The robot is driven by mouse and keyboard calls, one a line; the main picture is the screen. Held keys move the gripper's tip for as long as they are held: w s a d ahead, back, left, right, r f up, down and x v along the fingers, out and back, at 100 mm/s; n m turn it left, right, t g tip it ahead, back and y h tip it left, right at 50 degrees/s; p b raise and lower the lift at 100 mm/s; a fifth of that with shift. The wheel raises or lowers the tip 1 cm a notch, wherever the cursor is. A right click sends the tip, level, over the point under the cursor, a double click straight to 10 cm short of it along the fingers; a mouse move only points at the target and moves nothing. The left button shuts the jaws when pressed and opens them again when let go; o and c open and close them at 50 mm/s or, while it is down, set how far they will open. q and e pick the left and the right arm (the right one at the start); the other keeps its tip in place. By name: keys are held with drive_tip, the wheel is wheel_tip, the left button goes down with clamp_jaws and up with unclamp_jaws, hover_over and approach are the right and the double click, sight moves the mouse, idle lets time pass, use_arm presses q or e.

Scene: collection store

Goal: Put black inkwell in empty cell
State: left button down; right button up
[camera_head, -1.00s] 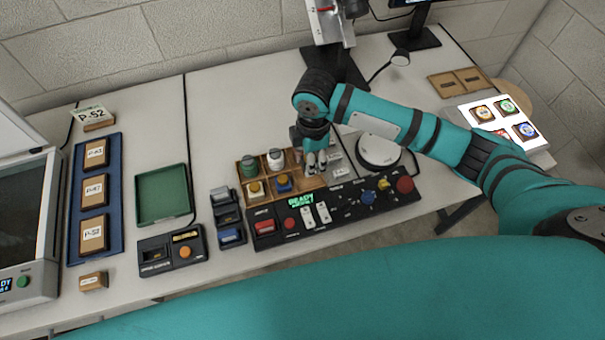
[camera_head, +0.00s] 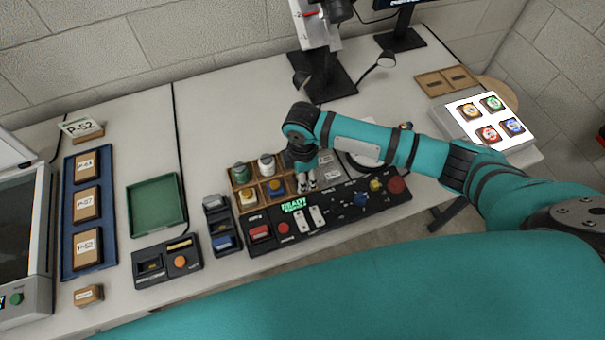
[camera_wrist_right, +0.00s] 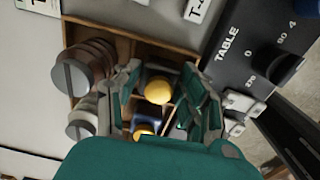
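The wooden tray (camera_head: 235,178) has cells holding jars and small blocks with round knobs. My right gripper (camera_head: 306,184) points down over the tray's right end. In the right wrist view its fingers (camera_wrist_right: 158,92) stand close on both sides of a yellow-knobbed piece, which I take for the black inkwell (camera_wrist_right: 158,90). Its dark body is mostly hidden. Bare brown cell floor (camera_wrist_right: 148,52) shows beyond it. I cannot tell how high the piece is above the floor. My left gripper is out of view.
A black control panel (camera_head: 330,219) runs along the tray's near side. Label cards (camera_head: 327,171) and a round turntable (camera_head: 362,161) lie right. A green tray (camera_head: 156,205) is left.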

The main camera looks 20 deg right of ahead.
drive_tip(key=shift+r, duration=0.15)
wheel_tip(320, 180, up, 12)
idle(0.7)
